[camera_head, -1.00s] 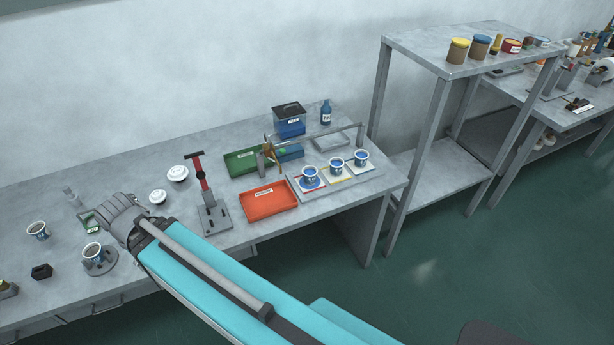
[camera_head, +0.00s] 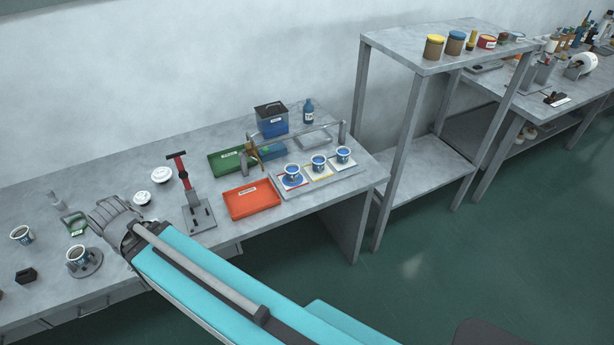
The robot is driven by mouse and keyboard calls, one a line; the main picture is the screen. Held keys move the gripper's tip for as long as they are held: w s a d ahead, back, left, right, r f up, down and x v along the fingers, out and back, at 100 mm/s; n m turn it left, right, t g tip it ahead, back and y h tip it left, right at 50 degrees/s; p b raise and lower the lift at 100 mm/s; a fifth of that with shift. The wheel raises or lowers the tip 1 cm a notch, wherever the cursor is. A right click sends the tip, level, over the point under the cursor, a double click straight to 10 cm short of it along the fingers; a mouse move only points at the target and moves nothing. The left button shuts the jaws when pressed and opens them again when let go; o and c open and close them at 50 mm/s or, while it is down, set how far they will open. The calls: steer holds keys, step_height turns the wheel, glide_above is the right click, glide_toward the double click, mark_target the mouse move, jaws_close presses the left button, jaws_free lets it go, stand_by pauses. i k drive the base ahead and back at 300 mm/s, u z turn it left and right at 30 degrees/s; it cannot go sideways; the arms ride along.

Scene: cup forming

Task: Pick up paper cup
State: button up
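Several paper cups with blue-and-white sides stand upright on the bench. One cup (camera_head: 22,236) is at the far left. Another cup (camera_head: 78,258) stands on a round grey base (camera_head: 94,267). Three more cups, a left one (camera_head: 292,173), a middle one (camera_head: 318,164) and a right one (camera_head: 343,156), stand in a row on coloured squares on a grey tray (camera_head: 335,183). My gripper (camera_head: 103,213) is over the left part of the bench, to the upper right of the cup on the round base and apart from it. I cannot tell its finger opening, and I see no cup in it.
A red-handled press (camera_head: 184,178) stands right of my gripper, with white lids (camera_head: 153,175) behind it. A green tray (camera_head: 224,161), a red tray (camera_head: 251,201) and a blue box (camera_head: 271,121) are further right. A metal shelf (camera_head: 400,50) stands beyond the bench's right end.

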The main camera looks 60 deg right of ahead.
mark_target(293, 170)
steer(key=k, duration=1.6)
steer(key=z, duration=1.05)
steer(key=i, duration=1)
